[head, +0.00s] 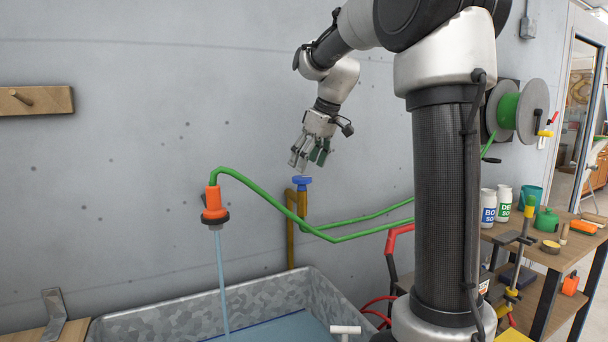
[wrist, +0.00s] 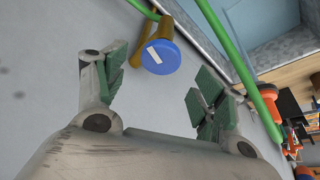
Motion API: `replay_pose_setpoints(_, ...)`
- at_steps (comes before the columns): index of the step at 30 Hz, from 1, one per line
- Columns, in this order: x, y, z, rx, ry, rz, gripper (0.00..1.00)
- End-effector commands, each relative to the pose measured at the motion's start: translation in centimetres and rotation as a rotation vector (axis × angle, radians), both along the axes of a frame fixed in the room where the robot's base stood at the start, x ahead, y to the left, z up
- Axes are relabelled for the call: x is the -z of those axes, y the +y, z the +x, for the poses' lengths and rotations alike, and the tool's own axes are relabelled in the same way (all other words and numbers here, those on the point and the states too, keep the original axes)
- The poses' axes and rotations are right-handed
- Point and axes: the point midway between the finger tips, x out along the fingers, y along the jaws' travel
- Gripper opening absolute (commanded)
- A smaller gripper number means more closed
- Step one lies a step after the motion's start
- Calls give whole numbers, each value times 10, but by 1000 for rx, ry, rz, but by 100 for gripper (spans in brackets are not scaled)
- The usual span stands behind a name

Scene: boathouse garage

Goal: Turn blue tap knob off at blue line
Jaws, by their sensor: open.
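The blue tap knob (head: 302,182) sits on top of a brass pipe (head: 290,228) by the grey wall. My gripper (head: 308,165) is open and points down just above the knob. In the wrist view the round blue knob (wrist: 160,58) carries a white bar mark. It lies ahead of and between my green-padded fingers, apart from both. A green hose (head: 350,238) ends in an orange nozzle (head: 213,200), from which a stream of water (head: 222,275) falls into a galvanized tub (head: 135,322). A thin dark blue line shows in the tub near the bluish water (head: 292,329).
A wooden bench (head: 553,258) with bottles, a clamp and tools stands on the right. A hose reel (head: 512,110) hangs on the wall above it. A wooden peg board (head: 38,101) is on the left wall. The wall around the knob is clear, apart from the green hose.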

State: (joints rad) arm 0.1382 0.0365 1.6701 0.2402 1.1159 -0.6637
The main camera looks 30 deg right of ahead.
Motion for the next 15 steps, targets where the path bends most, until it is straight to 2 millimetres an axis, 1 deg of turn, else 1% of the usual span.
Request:
replay_pose_setpoints(1,9,2,3,-1,4,0,70)
replay_pose_setpoints(6,32,6,11,1,2,0,70)
replay_pose_setpoints(10,40,7,15,1,0,0,70)
replay_pose_setpoints(15,42,8,16,1,-1,0,70)
